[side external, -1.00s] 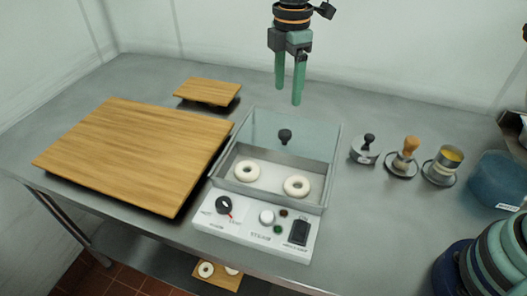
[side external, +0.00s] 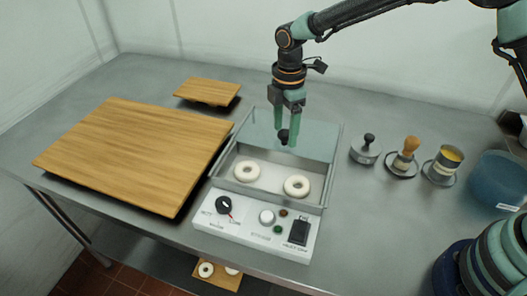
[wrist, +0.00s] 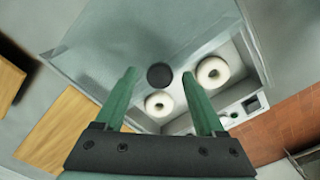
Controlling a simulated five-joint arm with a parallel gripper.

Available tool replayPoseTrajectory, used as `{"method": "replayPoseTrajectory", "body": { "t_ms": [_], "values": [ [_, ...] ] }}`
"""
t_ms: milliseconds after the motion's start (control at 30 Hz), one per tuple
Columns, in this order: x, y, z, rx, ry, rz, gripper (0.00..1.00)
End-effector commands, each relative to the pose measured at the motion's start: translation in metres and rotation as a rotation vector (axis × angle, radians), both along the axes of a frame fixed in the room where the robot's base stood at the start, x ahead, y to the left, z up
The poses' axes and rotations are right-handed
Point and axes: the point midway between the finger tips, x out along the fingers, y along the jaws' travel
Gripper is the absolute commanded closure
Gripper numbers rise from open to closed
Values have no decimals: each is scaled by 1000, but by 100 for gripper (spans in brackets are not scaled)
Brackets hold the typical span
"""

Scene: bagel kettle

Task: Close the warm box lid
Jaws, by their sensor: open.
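The warm box (side external: 226,188) stands at the front middle of the steel table, with a control panel on its front. Its clear lid (side external: 312,135) is raised at the back and carries a black knob (side external: 283,135). Two pale bagels sit inside the box, a left one (side external: 247,171) and a right one (side external: 297,186). My gripper (side external: 287,140) is open and points down at the knob. In the wrist view the round black knob (wrist: 160,76) lies between and beyond my open fingers (wrist: 162,97). I cannot tell whether they touch it.
A large wooden board (side external: 135,150) lies to the left, and a small board (side external: 207,91) behind it.

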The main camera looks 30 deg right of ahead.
Motion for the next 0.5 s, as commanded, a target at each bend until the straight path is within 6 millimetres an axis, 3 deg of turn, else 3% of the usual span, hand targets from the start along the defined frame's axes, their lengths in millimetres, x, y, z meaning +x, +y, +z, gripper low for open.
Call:
{"method": "replayPoseTrajectory", "body": {
  "t_ms": [67,267,500],
  "values": [
    [0,0,0,0,0,0,29],
    [0,0,0,0,0,0,100],
    [0,0,0,0,1,0,100]
  ]
}}
